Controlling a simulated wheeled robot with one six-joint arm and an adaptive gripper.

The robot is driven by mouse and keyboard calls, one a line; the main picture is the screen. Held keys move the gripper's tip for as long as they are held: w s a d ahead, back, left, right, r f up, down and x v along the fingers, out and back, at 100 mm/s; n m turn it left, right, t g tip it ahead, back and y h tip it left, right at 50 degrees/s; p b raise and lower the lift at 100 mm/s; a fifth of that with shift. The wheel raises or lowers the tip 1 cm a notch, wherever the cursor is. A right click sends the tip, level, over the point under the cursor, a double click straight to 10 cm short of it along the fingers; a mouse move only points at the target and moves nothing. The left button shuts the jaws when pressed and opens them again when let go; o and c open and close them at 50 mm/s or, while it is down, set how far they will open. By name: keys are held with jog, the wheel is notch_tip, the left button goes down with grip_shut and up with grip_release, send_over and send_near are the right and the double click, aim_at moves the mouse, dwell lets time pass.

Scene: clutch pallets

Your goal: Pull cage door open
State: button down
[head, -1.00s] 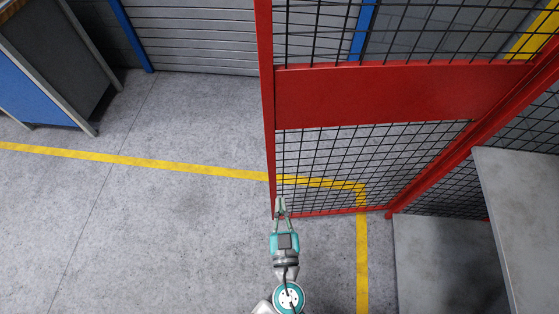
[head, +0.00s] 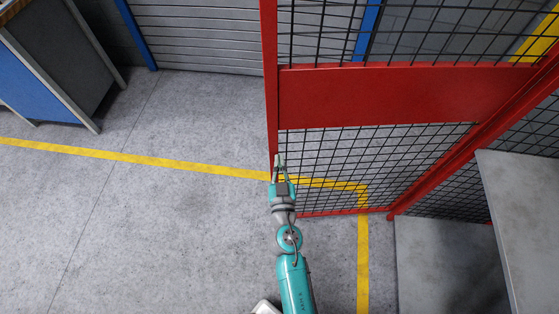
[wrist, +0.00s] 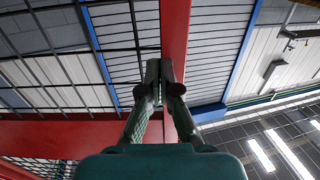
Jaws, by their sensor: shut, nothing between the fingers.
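The cage door (head: 390,97) is a red frame with black wire mesh and a solid red middle panel. It stands swung out from a red post (head: 455,152) at its right, with its free upright edge (head: 269,90) at the left. My gripper (head: 280,158) is at that free edge, below the middle panel. In the wrist view my gripper (wrist: 162,75) has its fingertips together in front of the red upright (wrist: 174,35), with mesh to the left. I cannot tell whether the fingers touch the frame.
A blue and grey cabinet (head: 60,60) is at the upper left. Yellow lines (head: 130,158) mark the floor. The grey floor left of the door is clear.

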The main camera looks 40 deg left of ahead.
jog(key=shift+w+a, duration=0.25)
jog(key=shift+w, duration=0.05)
